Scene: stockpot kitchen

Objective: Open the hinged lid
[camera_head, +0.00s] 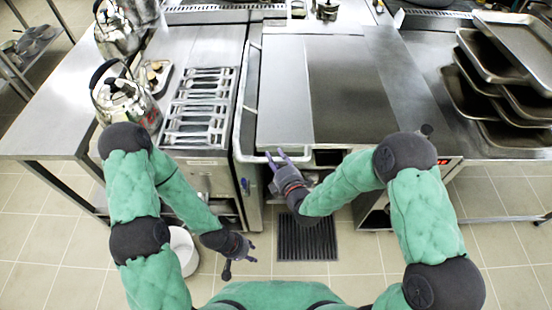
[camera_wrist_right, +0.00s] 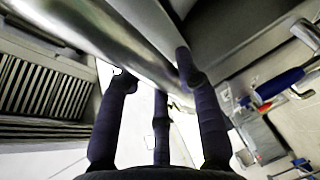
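The lid looks to be the wide flat steel panel (camera_head: 285,92) on the middle unit, and it lies flat and closed. My right gripper (camera_head: 276,157) is at the front edge of this unit, near the panel's front left corner. In the right wrist view its fingers (camera_wrist_right: 155,75) are spread apart, with their tips close to a rounded steel edge (camera_wrist_right: 125,42).
Two kettles (camera_head: 120,98) and a small tray stand on the left counter. A burner grate (camera_head: 200,105) lies left of the panel. Stacked metal trays (camera_head: 505,75) are at the right. A dark floor grate (camera_head: 307,238) and a white bucket (camera_head: 184,250) are below.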

